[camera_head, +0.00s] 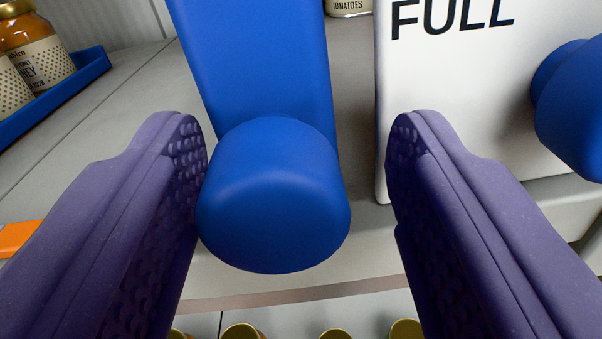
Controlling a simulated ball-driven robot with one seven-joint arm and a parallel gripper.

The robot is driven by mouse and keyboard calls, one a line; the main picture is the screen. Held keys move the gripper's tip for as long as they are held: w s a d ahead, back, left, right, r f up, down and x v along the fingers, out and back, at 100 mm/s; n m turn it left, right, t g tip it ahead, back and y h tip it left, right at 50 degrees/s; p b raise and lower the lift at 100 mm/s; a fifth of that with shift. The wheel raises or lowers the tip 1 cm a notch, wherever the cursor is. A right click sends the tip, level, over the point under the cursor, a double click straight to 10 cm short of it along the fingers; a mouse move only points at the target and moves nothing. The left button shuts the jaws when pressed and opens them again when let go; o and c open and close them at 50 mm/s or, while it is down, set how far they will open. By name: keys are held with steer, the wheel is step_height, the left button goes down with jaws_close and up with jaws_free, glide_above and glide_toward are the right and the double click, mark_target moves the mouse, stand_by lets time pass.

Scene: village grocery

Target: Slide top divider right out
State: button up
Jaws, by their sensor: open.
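A blue upright panel (255,60), which looks like the divider, stands on the grey shelf. A round blue knob (273,195) sticks out from its front end toward me. My gripper (297,135) is open, with its two purple fingers on either side of the knob. The left finger is very near the knob's left side, and I cannot tell whether they touch. A clear gap shows between the knob and the right finger. The panel's far end is out of view.
A white panel with "FULL" (450,90) stands close on the right, with another blue knob (572,108). Honey jars (35,50) sit in a blue tray (70,88) at left. A tomato can (348,5) is behind. An orange tag (18,237) is at left. Gold lids (243,331) show below the shelf edge (300,296).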

steer(key=s+b, duration=0.1)
steer(key=s, duration=0.6)
steer(key=shift+s+a, duration=0.2)
steer(key=shift+s, duration=0.1)
steer(key=s+a+f+n+g+b, duration=0.1)
steer(key=s+f+b, duration=0.3)
steer(key=b, duration=0.9)
steer(key=s+f+n+g+b, duration=0.1)
steer(key=s+f+b, duration=0.4)
steer(key=f+b, duration=0.6)
steer(key=b, duration=0.3)
steer(key=shift+s+a+g+y, duration=0.15)
steer(key=shift+a+g+y, duration=0.15)
steer(key=shift+a, duration=0.1)
